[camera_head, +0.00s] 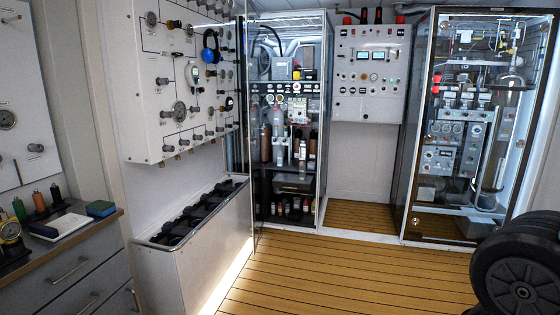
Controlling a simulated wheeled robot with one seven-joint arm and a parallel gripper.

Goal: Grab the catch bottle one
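I cannot tell which thing is catch bottle one. Several small bottles (296,206) stand on the low shelf of the middle glass-fronted cabinet. Taller grey and brown cylinders stand on the shelf above them, and one pale bottle with a dark cap (303,155) is at the right of that shelf. Several dark, blocky shapes (200,211) sit in the open trough under the wall panel; their form is unclear. My gripper is not in view.
The white valve panel (150,105) hangs above the grey trough (200,260). A drawer counter (75,262) with small items stands at left. Another glass cabinet (428,207) is at right. A black round part (515,285) blocks the lower right. The wooden floor (350,280) is clear.

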